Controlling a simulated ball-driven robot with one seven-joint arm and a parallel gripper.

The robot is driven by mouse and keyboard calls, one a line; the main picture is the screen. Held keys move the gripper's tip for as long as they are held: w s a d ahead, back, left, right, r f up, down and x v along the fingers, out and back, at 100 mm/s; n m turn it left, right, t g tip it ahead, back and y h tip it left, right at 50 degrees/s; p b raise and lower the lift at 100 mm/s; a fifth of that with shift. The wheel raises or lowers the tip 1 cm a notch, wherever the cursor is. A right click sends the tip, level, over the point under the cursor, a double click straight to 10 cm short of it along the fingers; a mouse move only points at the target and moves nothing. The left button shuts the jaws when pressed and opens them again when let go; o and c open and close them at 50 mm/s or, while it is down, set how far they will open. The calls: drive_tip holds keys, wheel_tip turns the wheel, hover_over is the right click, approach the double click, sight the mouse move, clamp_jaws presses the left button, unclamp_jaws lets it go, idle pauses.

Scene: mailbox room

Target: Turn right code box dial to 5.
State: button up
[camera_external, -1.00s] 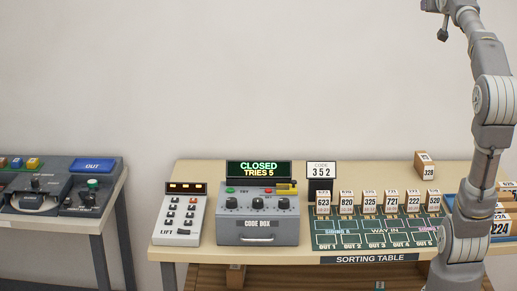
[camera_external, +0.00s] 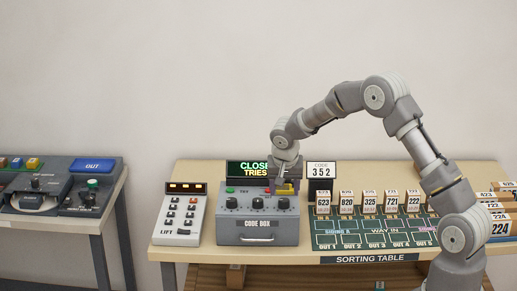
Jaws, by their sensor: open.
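The grey code box (camera_external: 257,226) stands on the sorting table, with three dark dials on its front. The right dial (camera_external: 284,203) is partly in view below my gripper; its setting is too small to read. My gripper (camera_external: 281,187) points down over the right side of the box, just above and beside the right dial. It is open; I cannot tell whether it touches the dial. The green display (camera_external: 250,168) behind the box is partly hidden by my gripper and reads CLOSE..., TRIES....
The white LIFT keypad (camera_external: 182,216) stands left of the box. Several numbered blocks (camera_external: 369,202) stand on the green sorting mat (camera_external: 350,235) to the right. A grey OUT console (camera_external: 60,188) is on a separate table at far left.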

sight(284, 200)
drive_tip(key=x, duration=0.4)
drive_tip(key=shift+w+f+b, duration=0.15)
drive_tip(key=shift+b, duration=0.25)
drive_tip(key=shift+c, duration=0.2)
drive_tip(key=c, duration=1)
